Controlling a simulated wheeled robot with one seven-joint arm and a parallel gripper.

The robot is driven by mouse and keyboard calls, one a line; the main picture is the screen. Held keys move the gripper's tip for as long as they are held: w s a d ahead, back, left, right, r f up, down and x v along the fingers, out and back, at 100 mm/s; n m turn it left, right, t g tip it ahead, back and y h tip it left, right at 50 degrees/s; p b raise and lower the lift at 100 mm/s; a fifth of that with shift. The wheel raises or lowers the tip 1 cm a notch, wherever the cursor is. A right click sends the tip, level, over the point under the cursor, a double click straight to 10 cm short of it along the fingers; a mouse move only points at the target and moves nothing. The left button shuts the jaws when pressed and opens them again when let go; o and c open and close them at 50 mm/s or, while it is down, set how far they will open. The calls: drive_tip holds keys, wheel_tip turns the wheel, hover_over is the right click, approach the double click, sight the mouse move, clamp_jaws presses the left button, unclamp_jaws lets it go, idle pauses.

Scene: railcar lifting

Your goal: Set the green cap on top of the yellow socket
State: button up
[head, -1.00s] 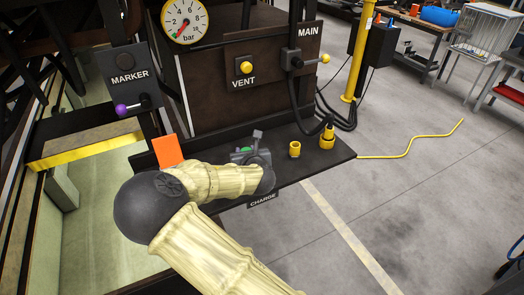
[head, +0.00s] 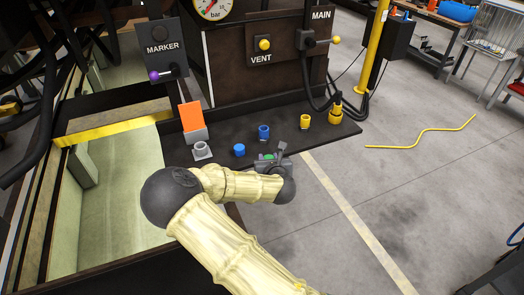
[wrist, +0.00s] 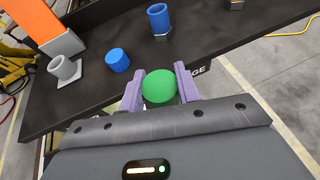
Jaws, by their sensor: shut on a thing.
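My gripper (wrist: 158,84) has purple fingers shut on the green cap (wrist: 162,88), one on each side. In the head view my gripper (head: 272,163) is just off the front edge of the dark shelf (head: 225,171), with a bit of the green cap (head: 268,157) showing. The yellow socket (head: 305,121) stands upright on the shelf, beyond and right of my gripper, and its top looks bare. In the wrist view only its lower part (wrist: 237,5) shows at the top edge. The cap is apart from it.
A blue socket (head: 263,131), a loose blue cap (head: 239,150), a grey socket (head: 201,150) and an orange block (head: 191,117) stand on the shelf. A yellow fitting with a black hose (head: 335,112) stands right of the yellow socket. Levers hang on the panel behind.

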drive_tip(key=s+d+f+h, duration=0.1)
drive_tip(key=s+d+f, duration=0.3)
drive_tip(key=d+f, duration=0.2)
drive_tip(key=s+d+f+m+h, duration=0.1)
drive_tip(key=s+d+f, duration=0.3)
drive_tip(key=d+f, duration=0.3)
drive_tip(key=shift+s+d+m, duration=0.2)
drive_tip(key=shift+d+m, duration=0.1)
drive_tip(key=shift+d, duration=0.55)
drive_tip(key=shift+f, duration=0.1)
